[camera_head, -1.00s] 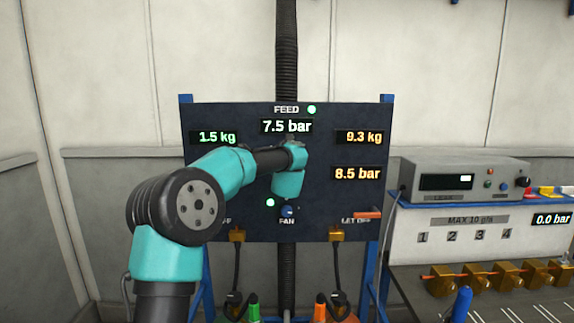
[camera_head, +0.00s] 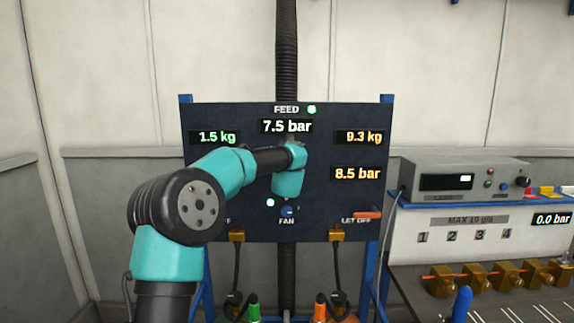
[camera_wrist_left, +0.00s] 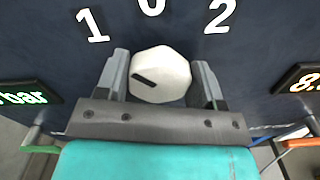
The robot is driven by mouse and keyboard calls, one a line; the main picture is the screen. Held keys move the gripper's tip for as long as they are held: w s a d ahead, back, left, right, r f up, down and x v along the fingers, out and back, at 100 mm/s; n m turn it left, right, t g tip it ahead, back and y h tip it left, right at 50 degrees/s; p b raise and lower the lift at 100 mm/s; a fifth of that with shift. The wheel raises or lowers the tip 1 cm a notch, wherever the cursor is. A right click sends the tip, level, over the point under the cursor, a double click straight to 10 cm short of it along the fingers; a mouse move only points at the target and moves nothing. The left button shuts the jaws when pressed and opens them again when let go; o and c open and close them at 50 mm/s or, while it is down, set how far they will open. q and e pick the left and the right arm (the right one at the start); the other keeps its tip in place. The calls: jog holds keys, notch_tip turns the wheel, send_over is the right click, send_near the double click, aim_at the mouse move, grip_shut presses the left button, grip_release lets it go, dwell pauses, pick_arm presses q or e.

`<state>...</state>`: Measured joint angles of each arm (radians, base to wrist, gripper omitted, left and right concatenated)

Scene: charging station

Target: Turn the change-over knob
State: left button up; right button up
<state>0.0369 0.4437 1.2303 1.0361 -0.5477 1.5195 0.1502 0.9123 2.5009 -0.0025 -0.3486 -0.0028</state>
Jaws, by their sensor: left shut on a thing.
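The change-over knob (camera_wrist_left: 168,68) is a white, many-sided knob with a black mark, seen in the left wrist view on the dark panel (camera_head: 215,180). The white labels 1 (camera_wrist_left: 92,25), 0 (camera_wrist_left: 152,5) and 2 (camera_wrist_left: 219,16) stand above it. Its black mark lies on the left half and slants leftward, on the side of the 1. My left gripper (camera_wrist_left: 161,62) is shut on the knob, one finger on each side. In the head view my left arm hides the knob and the fingers. My right gripper is not in view.
The panel carries lit displays, a small blue FAN knob (camera_head: 287,211) below my wrist and an orange LET OFF handle (camera_head: 368,215) at lower right. A grey instrument box (camera_head: 465,180) stands on a bench to the right. Cables hang below the panel.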

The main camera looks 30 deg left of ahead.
pick_arm(q)
jog(key=shift+m, duration=0.5)
jog(key=m, duration=0.3)
jog(key=shift+d+m, duration=0.1)
jog(key=shift+m, duration=0.3)
jog(key=m, duration=0.4)
jog(key=shift+f, duration=0.1)
jog(key=m, duration=0.5)
jog(key=shift+f, duration=0.1)
jog(key=m, duration=0.4)
jog(key=shift+f, duration=0.1)
jog(key=o, duration=0.9)
jog(key=shift+w, duration=0.1)
